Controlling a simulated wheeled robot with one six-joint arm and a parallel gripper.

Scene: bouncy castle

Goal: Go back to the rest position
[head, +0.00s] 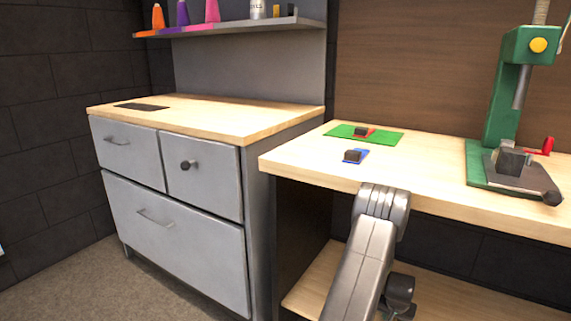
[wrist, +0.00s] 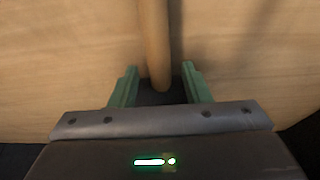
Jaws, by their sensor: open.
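My gripper (wrist: 159,70) shows in the wrist view with its two green fingers apart. A round, light-brown rod-like thing (wrist: 154,40) comes down from the top of the picture, its lower end in line with the gap between the fingers. I cannot tell whether it lies between them or beyond them. Pale wood (wrist: 70,60) fills the background on both sides. In the head view my grey arm rises at the front edge of the workbench (head: 445,180); the gripper itself cannot be made out there.
On the workbench lie a green plate (head: 390,138) and a blue plate (head: 360,158), with small dark blocks. A green drill press (head: 497,105) stands at the right. A grey drawer cabinet (head: 205,225) stands left, under a shelf (head: 240,28) with coloured cones. Floor shows lower left.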

